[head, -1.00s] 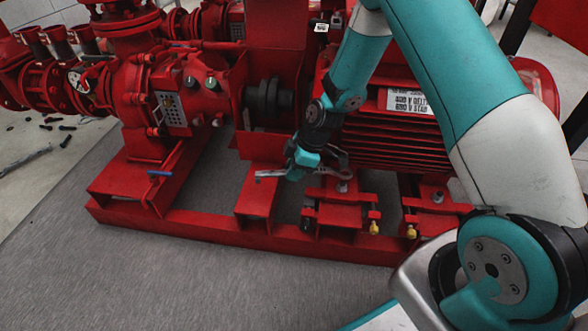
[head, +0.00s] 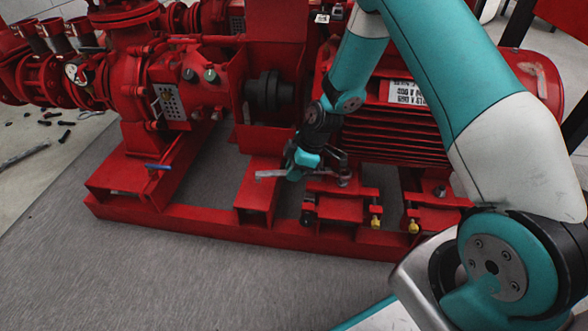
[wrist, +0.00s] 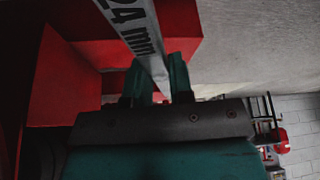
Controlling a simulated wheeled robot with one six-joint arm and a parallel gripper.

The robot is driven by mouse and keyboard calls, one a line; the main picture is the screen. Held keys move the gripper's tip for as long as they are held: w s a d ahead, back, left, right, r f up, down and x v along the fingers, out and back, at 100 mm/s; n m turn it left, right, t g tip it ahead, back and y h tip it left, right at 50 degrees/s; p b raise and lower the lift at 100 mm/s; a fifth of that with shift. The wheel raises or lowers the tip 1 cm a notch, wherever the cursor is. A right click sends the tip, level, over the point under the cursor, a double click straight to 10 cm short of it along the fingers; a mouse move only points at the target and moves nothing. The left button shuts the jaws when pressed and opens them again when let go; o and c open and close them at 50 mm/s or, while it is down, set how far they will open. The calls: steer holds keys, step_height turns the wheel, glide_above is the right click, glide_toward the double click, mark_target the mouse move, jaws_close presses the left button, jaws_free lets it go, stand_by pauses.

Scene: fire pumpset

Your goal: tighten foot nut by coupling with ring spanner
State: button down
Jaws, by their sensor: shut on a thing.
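My gripper (head: 303,166) is shut on the grey ring spanner (head: 272,174), gripping it along its shank. The spanner lies roughly level above the red base, its free end to the left. Its right end is at the foot nut (head: 343,182) on the motor foot nearest the black coupling (head: 268,92). I cannot tell whether the ring is seated around the nut or just above it. In the wrist view the spanner shank (wrist: 140,35), marked 24 mm, passes between my gripper's fingers (wrist: 160,78). The ring and nut are not visible there.
The red ribbed motor (head: 400,130) stands close behind my gripper. A red pedestal (head: 257,195) is under the spanner's free end. Another foot bolt (head: 440,190) is to the right. A blue-handled valve (head: 158,167) is at left. The grey floor in front is clear.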

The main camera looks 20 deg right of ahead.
steer(key=shift+f+b, duration=0.8)
steer(key=shift+f, duration=0.55)
steer(key=shift+s+a+n, duration=0.1)
steer(key=shift+s+n, duration=0.2)
steer(key=shift+s, duration=0.05)
stand_by(0.5)
steer(key=shift+r+p, duration=0.1)
steer(key=shift+p, duration=0.25)
steer(key=shift+r+p, duration=2.2)
steer(key=shift+r, duration=0.35)
